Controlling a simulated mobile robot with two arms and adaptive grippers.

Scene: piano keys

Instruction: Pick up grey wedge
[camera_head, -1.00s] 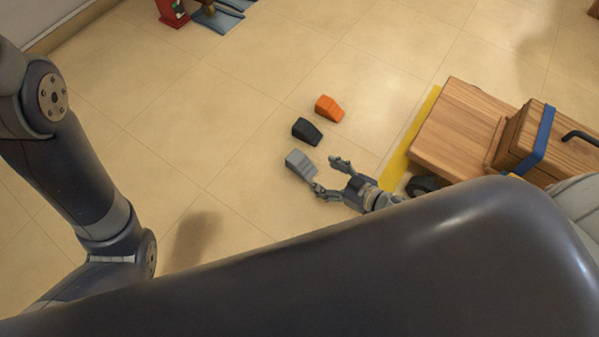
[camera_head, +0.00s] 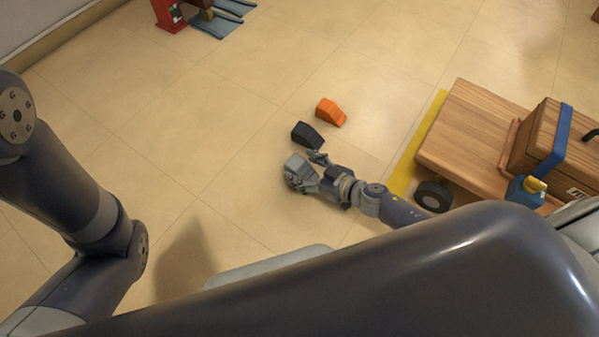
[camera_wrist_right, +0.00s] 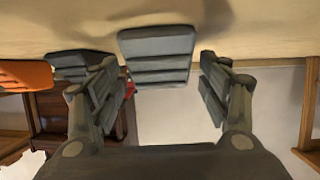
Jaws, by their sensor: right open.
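The grey wedge (camera_head: 295,163) sits on the tiled floor, partly covered by my right gripper (camera_head: 306,170) in the head view. In the right wrist view the grey wedge (camera_wrist_right: 157,55) shows its ridged side, centred between the fingers and a little beyond their tips. My right gripper (camera_wrist_right: 165,88) is open, with one finger on each side and a gap to the wedge. My left arm comes in at the left of the head view, and its gripper is not in view.
A black wedge (camera_head: 307,135) lies close beside the grey one, and an orange wedge (camera_head: 329,112) lies farther back. A wooden cart (camera_head: 465,130) with a wooden box (camera_head: 550,140) stands at the right, by a yellow floor strip (camera_head: 420,140). Floor to the left is clear.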

